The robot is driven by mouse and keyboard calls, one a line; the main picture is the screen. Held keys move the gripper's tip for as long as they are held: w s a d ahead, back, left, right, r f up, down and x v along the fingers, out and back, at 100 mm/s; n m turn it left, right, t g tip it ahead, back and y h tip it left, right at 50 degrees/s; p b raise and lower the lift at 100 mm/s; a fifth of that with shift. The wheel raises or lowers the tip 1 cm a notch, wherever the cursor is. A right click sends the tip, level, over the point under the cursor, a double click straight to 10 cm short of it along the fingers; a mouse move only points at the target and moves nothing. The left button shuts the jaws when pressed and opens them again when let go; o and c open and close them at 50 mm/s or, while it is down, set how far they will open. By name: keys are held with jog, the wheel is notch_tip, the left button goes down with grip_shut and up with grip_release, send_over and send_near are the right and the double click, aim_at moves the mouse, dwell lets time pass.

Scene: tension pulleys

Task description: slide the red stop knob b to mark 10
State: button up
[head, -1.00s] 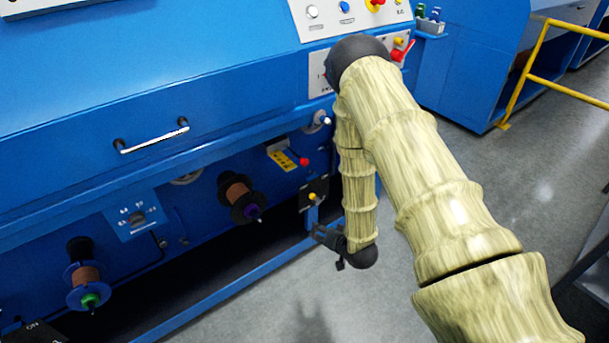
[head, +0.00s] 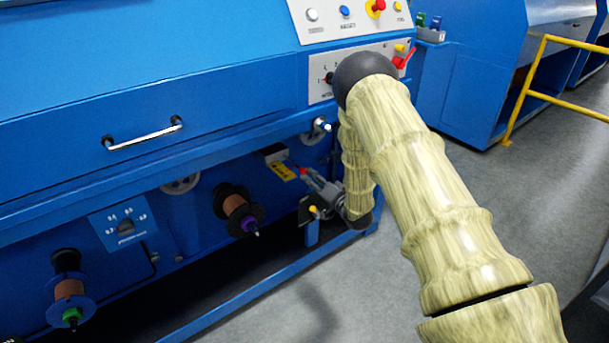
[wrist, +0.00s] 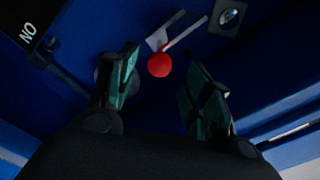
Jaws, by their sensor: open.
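The red stop knob (head: 303,171) shows small beside a yellow label plate (head: 283,172) on the blue machine front. In the wrist view the round red knob (wrist: 159,65) sits ahead of and between my two fingertips, with a pale bar beside it. My gripper (wrist: 163,72) is open, its greenish fingers on either side of the knob with visible gaps. In the head view my gripper (head: 312,179) points at the knob from the lower right. Contact cannot be told. The scale marks are too small to read.
A spool (head: 238,208) sticks out to the left. A silver knob (head: 320,126) is above. The blue lower rail (head: 270,290) runs below; grey floor (head: 420,290) is open at right.

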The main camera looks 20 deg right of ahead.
aim_at(305, 173)
jog(key=shift+x, duration=2.65)
